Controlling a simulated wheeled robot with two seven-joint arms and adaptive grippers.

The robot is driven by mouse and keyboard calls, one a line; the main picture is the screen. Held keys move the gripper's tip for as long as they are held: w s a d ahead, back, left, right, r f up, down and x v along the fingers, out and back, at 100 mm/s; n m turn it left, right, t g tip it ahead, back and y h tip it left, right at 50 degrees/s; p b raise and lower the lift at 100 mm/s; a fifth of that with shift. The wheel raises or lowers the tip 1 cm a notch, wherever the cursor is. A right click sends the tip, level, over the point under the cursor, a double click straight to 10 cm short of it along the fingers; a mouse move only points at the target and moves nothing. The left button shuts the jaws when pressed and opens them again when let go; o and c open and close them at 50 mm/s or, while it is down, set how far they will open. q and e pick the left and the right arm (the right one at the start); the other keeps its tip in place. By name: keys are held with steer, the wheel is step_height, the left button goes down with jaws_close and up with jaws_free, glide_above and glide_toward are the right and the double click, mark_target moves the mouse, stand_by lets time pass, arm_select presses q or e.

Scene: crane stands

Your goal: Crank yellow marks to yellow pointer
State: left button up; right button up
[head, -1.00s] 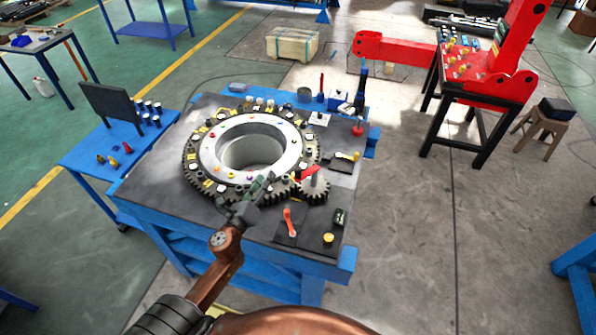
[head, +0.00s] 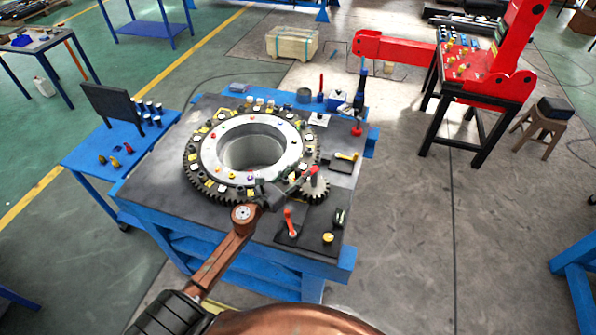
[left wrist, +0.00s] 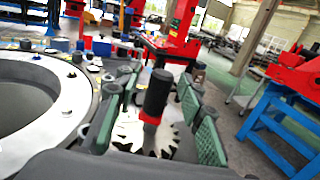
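The large ring gear (head: 213,183) lies on the dark table top, with several yellow marks (head: 208,183) around its rim. A small pinion gear (head: 318,190) meshes at its front right and carries a red crank with a black upright handle (left wrist: 157,93). My left gripper (head: 293,188) is over the ring's front right edge, at the crank. In the left wrist view its green-padded fingers stand apart on either side of the black handle; contact with the handle cannot be made out. I cannot pick out the yellow pointer with certainty. My right gripper is not in view.
A red lever (head: 289,222) and a yellow button (head: 328,238) sit on a plate at the table's front right. A yellow-handled lever (head: 346,156) lies behind the pinion. A blue side table (head: 85,160) with a dark panel stands left.

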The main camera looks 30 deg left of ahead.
arm_select(q)
jaws_close()
stand_by(0.5)
stand_by(0.3)
